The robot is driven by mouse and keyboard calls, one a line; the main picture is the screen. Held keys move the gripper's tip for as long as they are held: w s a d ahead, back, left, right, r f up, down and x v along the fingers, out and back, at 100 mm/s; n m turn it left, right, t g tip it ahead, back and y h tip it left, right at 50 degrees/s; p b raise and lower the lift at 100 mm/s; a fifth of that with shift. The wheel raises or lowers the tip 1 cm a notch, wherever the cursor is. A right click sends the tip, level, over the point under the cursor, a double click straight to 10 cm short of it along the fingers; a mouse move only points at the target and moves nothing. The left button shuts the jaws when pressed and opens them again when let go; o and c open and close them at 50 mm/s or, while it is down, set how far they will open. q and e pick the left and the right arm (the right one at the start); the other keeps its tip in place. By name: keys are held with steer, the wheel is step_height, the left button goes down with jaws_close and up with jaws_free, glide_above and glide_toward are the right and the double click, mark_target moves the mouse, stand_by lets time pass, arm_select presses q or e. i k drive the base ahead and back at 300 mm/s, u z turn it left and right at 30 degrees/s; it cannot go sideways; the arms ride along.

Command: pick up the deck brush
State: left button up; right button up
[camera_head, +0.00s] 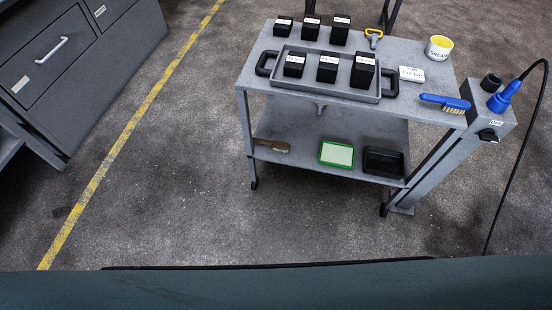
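Two brushes show in the head view. A brush with a blue handle and pale bristles (444,102) lies on the right end of the trolley's top. A brush with a brown, wooden-looking handle and pale bristles (272,146) lies at the left end of the lower shelf. I cannot tell from the picture which one is called the deck brush. Neither of my grippers is in view.
The grey trolley (262,70) carries a tray (320,91) with black labelled blocks, more blocks behind it, and a yellow grease tub (438,48). A green-rimmed tray (337,154) and black tray (384,162) share the lower shelf. A cable (513,180) hangs right. Floor in front is clear.

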mark_target(277, 146)
steer(key=u, duration=0.5)
steer(key=i, duration=1.4)
steer(key=z, duration=0.45)
